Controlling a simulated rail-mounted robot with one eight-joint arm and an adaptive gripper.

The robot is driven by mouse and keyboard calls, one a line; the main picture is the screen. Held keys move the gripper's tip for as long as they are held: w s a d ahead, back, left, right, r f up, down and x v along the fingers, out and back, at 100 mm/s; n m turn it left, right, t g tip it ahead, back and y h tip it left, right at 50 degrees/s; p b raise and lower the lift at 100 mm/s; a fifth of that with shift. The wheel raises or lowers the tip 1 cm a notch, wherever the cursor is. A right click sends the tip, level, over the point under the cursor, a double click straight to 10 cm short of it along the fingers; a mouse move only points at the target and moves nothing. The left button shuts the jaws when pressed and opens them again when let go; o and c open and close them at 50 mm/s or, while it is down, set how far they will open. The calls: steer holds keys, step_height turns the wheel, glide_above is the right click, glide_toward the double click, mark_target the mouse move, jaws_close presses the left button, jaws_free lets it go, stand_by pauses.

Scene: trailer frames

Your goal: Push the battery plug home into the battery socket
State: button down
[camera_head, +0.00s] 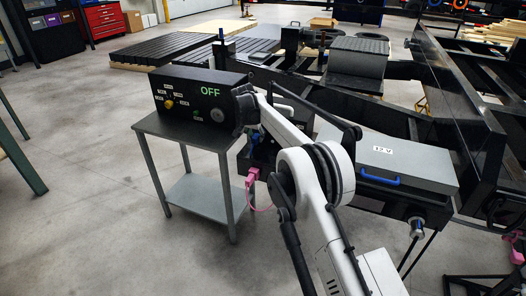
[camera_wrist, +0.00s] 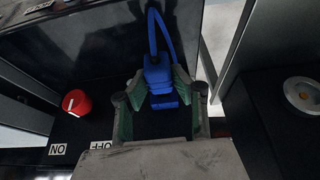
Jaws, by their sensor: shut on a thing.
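A blue plug (camera_wrist: 160,78) with a blue cable (camera_wrist: 160,28) rising from it is in the wrist view. My gripper (camera_wrist: 160,90) has its green-padded fingers on both sides of it and is shut on it. I see no socket opening at the plug, so I cannot tell how far in it sits. In the head view my arm hides most of the gripper; a small bit of blue (camera_head: 256,138) shows beside it. A pink plug (camera_head: 252,175) with a pink cable hangs below, apart from the held one.
A red knob (camera_wrist: 76,102) with ON and OFF labels is left of the gripper. A silver round fitting (camera_wrist: 303,94) is at right. A black box reading OFF (camera_head: 200,92) stands on a small table. A grey box marked 12 V (camera_head: 420,165) is right of my arm.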

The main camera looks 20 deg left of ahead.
steer(key=shift+w, duration=0.6)
stand_by(0.7)
steer(key=c, duration=1.4)
jaws_free()
